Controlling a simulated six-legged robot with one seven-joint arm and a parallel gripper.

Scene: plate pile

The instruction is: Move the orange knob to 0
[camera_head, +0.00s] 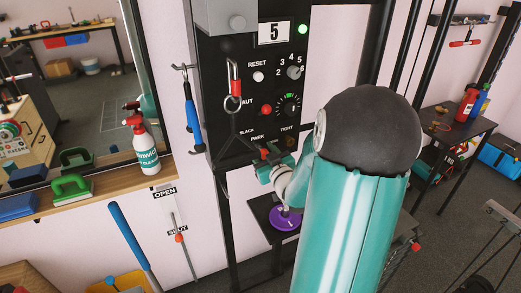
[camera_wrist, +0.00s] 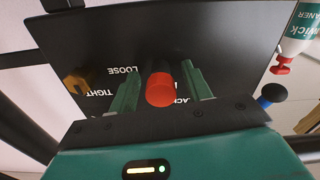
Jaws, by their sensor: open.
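A red-orange round knob (camera_wrist: 160,90) sits between the two fingers of my gripper (camera_wrist: 164,86) in the wrist view. The fingers are apart, with a gap on either side of the knob, and they do not clearly touch it. In the head view, my gripper (camera_head: 263,156) is at the lower part of the black control panel (camera_head: 226,58), where its tips are small. A brown-orange knob (camera_wrist: 78,80) lies left of the fingers in the wrist view. The labels "LOOSE" and "TIGHT" are near it. I cannot read a 0 mark.
The panel also bears a red button (camera_head: 266,110), a grey numbered dial (camera_head: 294,72), a green-marked dial (camera_head: 290,104) and a card reading 5 (camera_head: 274,32). A spray bottle (camera_head: 143,145) stands on the ledge.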

